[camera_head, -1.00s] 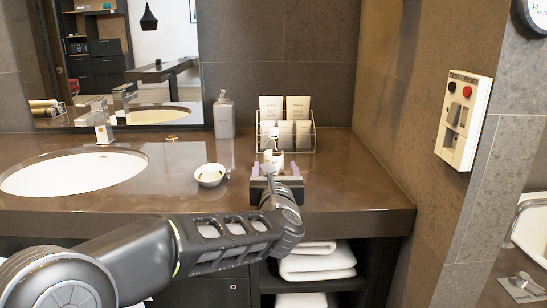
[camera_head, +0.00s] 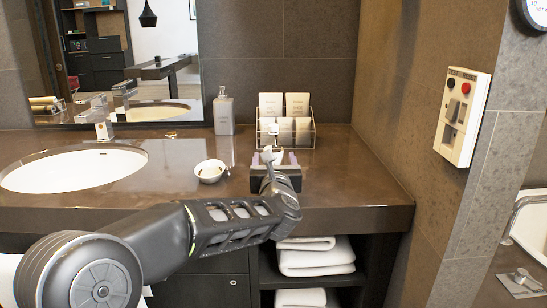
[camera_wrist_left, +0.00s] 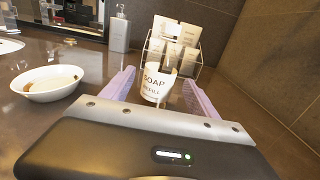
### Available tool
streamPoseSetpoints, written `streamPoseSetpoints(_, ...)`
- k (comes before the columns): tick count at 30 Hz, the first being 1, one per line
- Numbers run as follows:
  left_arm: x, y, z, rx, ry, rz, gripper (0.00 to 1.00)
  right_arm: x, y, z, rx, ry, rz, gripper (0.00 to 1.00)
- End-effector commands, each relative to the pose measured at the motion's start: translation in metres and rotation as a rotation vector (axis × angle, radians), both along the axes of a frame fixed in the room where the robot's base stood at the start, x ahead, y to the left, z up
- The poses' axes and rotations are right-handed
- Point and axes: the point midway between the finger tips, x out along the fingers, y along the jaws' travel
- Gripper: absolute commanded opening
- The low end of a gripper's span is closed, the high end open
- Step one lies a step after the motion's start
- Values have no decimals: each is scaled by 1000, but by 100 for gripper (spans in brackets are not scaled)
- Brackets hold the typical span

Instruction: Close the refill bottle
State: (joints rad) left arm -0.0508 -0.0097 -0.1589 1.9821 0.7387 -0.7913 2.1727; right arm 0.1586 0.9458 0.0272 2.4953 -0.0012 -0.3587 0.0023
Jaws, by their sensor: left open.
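The white refill bottle (camera_wrist_left: 155,88), labelled "SOAP REFILL", stands on the counter. In the wrist view it stands between the two purple fingers of my left gripper (camera_wrist_left: 156,92), with a gap to the right finger; contact with the left finger is unclear. In the head view the bottle (camera_head: 268,154) shows small and white at my left gripper (camera_head: 274,161), which is open. My right gripper is not in view.
A white bowl (camera_head: 210,171) with something brownish inside stands left of the gripper. A wire rack (camera_head: 286,130) with packets stands close behind the bottle. A grey pump bottle (camera_head: 223,115) stands behind the bowl. The sink (camera_head: 75,170) is at left and a wall at right.

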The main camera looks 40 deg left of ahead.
Motion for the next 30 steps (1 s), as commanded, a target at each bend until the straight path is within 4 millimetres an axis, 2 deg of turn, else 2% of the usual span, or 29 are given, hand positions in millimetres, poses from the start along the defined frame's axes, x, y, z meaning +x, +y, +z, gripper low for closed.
streamPoseSetpoints(6, 25, 19, -1, 0, 3, 1, 69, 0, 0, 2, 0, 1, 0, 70)
streamPoseSetpoints(10, 34, 27, -2, 2, 3, 1, 69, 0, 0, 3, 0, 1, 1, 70)
streamPoseSetpoints(29, 35, 27, -1, 0, 1, 0, 69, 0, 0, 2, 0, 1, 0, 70)
streamPoseSetpoints(30, 35, 27, -1, 0, 1, 0, 66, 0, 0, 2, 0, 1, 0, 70)
